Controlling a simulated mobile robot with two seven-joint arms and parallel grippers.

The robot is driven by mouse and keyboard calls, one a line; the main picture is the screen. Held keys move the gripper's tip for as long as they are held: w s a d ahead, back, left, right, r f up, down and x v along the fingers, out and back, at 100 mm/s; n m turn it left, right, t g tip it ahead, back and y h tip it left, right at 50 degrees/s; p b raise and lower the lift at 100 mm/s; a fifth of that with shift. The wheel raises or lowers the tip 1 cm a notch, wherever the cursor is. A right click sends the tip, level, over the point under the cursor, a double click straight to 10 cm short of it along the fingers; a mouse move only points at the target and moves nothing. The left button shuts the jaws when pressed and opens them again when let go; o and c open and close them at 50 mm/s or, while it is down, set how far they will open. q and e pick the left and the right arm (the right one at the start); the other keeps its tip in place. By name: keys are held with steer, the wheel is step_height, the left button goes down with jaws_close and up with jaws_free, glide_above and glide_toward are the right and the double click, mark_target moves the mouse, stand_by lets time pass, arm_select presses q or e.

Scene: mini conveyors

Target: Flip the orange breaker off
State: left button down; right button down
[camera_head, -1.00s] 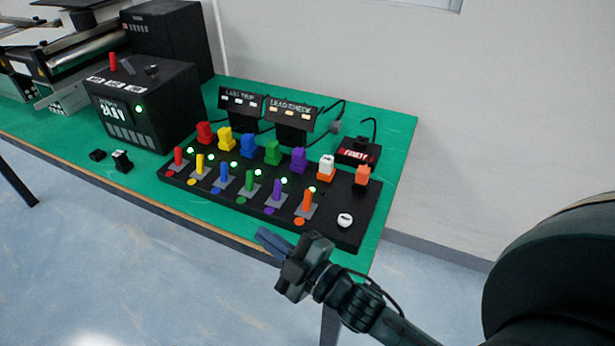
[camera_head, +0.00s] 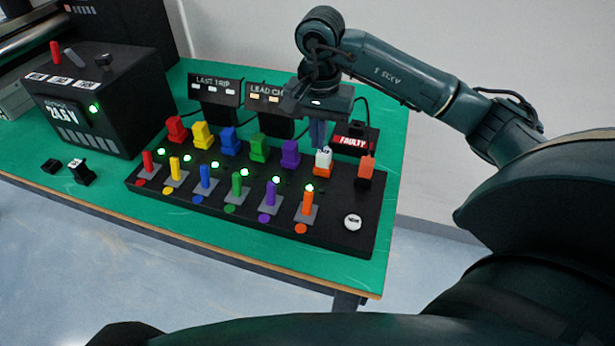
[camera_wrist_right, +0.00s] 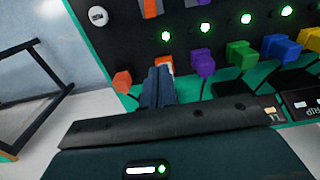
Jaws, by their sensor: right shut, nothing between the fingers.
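The orange breaker (camera_head: 308,203) is an orange lever on a grey plate, at the right end of the lever row on the black panel (camera_head: 335,230). A green light (camera_head: 309,188) glows just behind it. In the wrist view the orange breaker (camera_wrist_right: 150,9) shows at the top edge, partly cut off. My right gripper (camera_head: 318,143) is shut and empty, fingers pointing down, behind the breaker and apart from it. Its tips are close to the white and orange plug (camera_head: 323,165); I cannot tell whether they touch. My left gripper is out of view.
Purple (camera_head: 270,196), green and other coloured levers stand left of the orange one, with coloured plugs behind. An orange plug (camera_head: 366,170) and a white button (camera_head: 352,222) are at the right. A "FAULTY" box (camera_head: 355,138) and display signs (camera_head: 215,88) stand behind the panel.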

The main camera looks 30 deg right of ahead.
mark_target(308, 203)
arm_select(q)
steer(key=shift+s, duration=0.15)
arm_select(e)
steer(key=shift+s, duration=0.1)
steer(key=shift+a+f, duration=0.1)
step_height(308, 203, down, 10)
steer(key=shift+f+p, duration=0.1)
steer(key=shift+p, duration=0.45)
steer(key=shift+s+a+r+p, duration=0.7)
steer(key=shift+s+a, duration=0.05)
steer(key=shift+a, duration=0.25)
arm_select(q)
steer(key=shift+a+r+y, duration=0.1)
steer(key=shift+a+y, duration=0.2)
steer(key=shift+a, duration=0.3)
arm_select(e)
steer(key=shift+s+a+r, duration=0.1)
steer(key=shift+s+a, duration=0.35)
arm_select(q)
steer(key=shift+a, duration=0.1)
arm_select(e)
steer(key=shift+d, duration=0.1)
